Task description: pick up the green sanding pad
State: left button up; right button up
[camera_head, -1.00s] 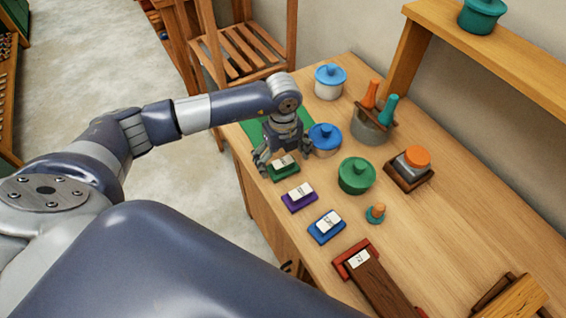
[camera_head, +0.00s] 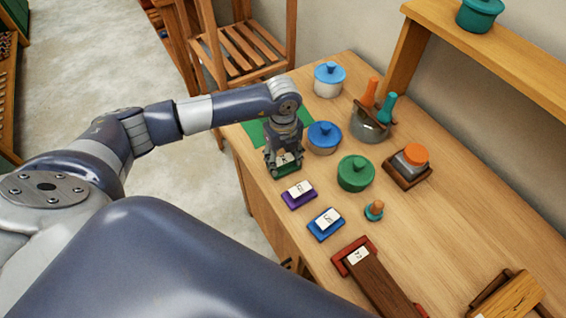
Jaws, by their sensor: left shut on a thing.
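The green sanding pad (camera_head: 288,172) is a small green block with a white label on top. It lies near the front left edge of the wooden workbench, on or just above the surface; I cannot tell which. My left gripper (camera_head: 284,165) comes down over it from above and is shut on it, with its fingers hiding part of the pad. My right gripper is not in view.
A purple pad (camera_head: 298,198) and a blue pad (camera_head: 325,230) lie nearby in a row. A blue-lidded pot (camera_head: 324,137) and a green pot (camera_head: 356,173) stand close on the right. A green mat (camera_head: 255,131) lies behind.

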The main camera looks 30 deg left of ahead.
aim_at(283, 160)
pick_arm(q)
jog(key=shift+s+f, duration=0.35)
jog(key=shift+f, duration=0.1)
jog(key=shift+r, duration=0.25)
jog(key=r+b, duration=0.1)
jog(key=r, duration=0.5)
jog(key=r+b, duration=0.1)
jog(key=r, duration=0.2)
jog(key=shift+w+b, duration=0.25)
jog(key=shift+b, duration=0.1)
jog(key=shift+a+r, duration=0.15)
jog(key=shift+r, duration=0.25)
jog(key=shift+o, duration=0.7)
